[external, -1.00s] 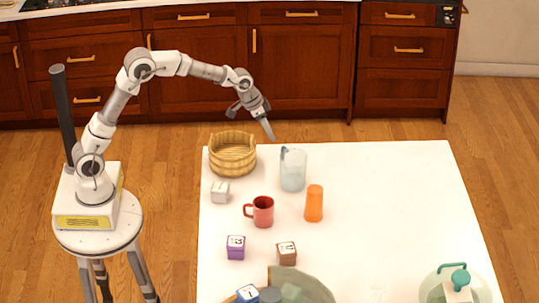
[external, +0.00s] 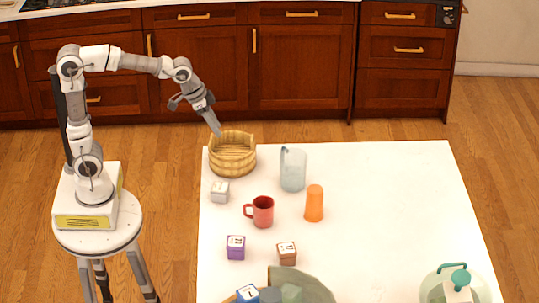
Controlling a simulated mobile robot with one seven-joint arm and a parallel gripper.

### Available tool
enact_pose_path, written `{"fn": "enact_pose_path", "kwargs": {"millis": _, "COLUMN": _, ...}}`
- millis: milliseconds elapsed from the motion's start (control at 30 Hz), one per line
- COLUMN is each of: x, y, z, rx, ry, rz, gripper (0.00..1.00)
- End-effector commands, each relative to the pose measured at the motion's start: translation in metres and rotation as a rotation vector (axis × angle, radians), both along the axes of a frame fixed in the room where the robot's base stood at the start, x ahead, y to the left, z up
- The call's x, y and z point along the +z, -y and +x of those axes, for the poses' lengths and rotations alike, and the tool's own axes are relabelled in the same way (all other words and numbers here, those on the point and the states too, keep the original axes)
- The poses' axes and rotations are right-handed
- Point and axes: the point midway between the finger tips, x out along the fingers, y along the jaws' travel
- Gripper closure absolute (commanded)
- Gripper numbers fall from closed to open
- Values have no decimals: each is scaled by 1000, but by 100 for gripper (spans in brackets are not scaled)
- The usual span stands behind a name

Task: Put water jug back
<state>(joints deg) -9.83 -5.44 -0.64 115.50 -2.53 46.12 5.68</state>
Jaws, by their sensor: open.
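The water jug (external: 293,171) is a clear, pale blue pitcher with its handle on the left. It stands upright near the far edge of the white table (external: 390,205). My gripper (external: 213,124) is open and empty, pointing down above the back rim of the wicker basket (external: 232,155). It is left of the jug and apart from it.
A red mug (external: 262,211) and an orange cup (external: 314,203) stand in front of the jug. Small blocks, white (external: 220,192), purple (external: 236,247) and brown (external: 287,253), lie nearby. A large teal-handled jug (external: 457,285) is at the front right. The table's right middle is clear.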

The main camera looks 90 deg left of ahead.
Motion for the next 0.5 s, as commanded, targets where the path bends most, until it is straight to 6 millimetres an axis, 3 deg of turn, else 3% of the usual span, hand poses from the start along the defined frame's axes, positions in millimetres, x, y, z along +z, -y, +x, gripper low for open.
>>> {"fn": "enact_pose_path", "kwargs": {"millis": 33, "x": 17, "y": 8, "z": -23, "rx": -5, "ry": 37, "rz": 5, "gripper": 54}}
{"fn": "enact_pose_path", "kwargs": {"millis": 167, "x": 20, "y": 28, "z": -72, "rx": -28, "ry": 49, "rz": 5, "gripper": 54}}
{"fn": "enact_pose_path", "kwargs": {"millis": 300, "x": 14, "y": 44, "z": -122, "rx": -52, "ry": 60, "rz": 5, "gripper": 54}}
{"fn": "enact_pose_path", "kwargs": {"millis": 500, "x": -2, "y": 57, "z": -173, "rx": -77, "ry": 71, "rz": 3, "gripper": 54}}
